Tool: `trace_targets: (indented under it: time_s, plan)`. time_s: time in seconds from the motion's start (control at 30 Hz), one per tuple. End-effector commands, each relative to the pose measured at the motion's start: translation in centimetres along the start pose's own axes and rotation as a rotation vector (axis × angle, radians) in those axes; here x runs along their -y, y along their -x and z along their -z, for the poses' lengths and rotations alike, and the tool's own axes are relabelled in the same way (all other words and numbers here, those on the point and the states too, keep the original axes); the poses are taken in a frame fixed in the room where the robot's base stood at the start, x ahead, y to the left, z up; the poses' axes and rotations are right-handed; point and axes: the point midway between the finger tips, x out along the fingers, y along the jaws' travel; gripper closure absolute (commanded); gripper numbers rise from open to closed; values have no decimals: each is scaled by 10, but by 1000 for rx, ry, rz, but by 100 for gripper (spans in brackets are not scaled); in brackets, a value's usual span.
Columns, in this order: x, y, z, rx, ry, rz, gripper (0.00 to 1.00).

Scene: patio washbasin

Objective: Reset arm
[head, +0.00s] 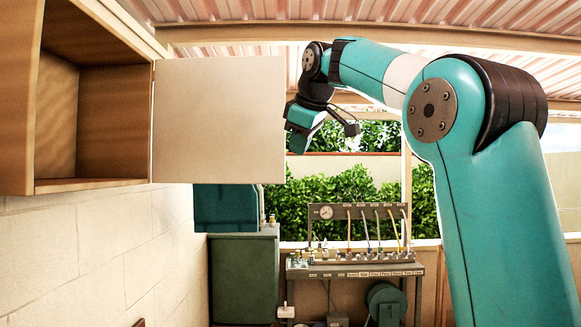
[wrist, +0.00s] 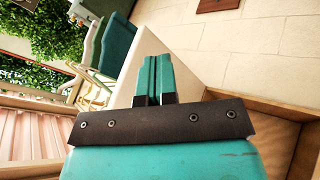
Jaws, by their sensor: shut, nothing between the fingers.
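My gripper (wrist: 155,62) shows in the wrist view with its two teal fingers together and nothing between them. In the head view my gripper (head: 301,138) hangs from the bent arm, just right of the open cabinet door's free edge; its fingertips are hard to make out there. The pale cabinet door (head: 218,120) stands swung open. It also shows behind the fingers in the wrist view (wrist: 191,60). I cannot tell whether the gripper touches it.
The wooden wall cabinet (head: 115,122) at the left is open, and its visible compartment looks empty. A bench with gauge and hoses (head: 365,270) stands at the back beside a green cabinet (head: 243,275). A ribbed roof (head: 400,12) is overhead. Hedges (head: 345,190) lie beyond.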

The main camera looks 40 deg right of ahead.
Motion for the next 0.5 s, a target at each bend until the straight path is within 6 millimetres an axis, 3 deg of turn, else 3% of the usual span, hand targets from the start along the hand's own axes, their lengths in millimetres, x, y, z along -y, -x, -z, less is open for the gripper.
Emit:
trace_targets:
  time_s: [0.03, 0.2, 0.5]
  plan:
    - [-4, 10, 0, 1, -3, 0, 100]
    - [-4, 22, -2, 1, -3, 1, 100]
    - [2, 18, -4, 1, -2, 11, 100]
